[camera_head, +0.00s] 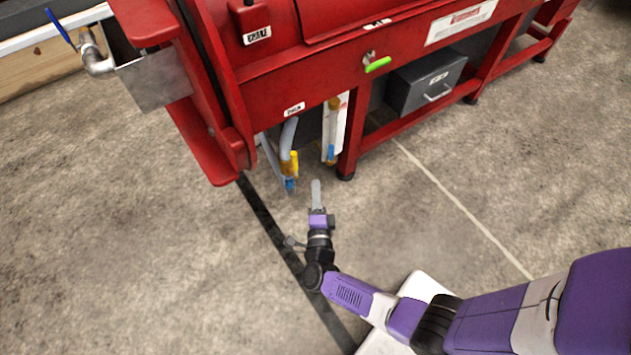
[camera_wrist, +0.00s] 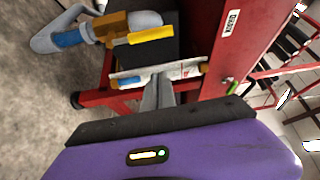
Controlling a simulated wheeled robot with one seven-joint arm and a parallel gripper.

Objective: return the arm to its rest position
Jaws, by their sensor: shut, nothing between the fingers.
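My purple and black arm reaches in from the lower right in the head view. My gripper (camera_head: 316,188) is shut and empty, its grey fingers pointing at the lower part of the red machine (camera_head: 300,60). In the wrist view my gripper (camera_wrist: 158,90) shows with its fingers together, in front of a white strip and a red leg. I cannot tell the exact gap, but no contact with the machine shows.
A grey hose with a yellow-handled valve (camera_head: 290,163) hangs under the machine, close to my gripper. A green-handled valve (camera_head: 377,65) sticks out at the front. A grey drawer box (camera_head: 425,85) sits below. A metal trough (camera_head: 155,80) stands left. The floor in front is clear.

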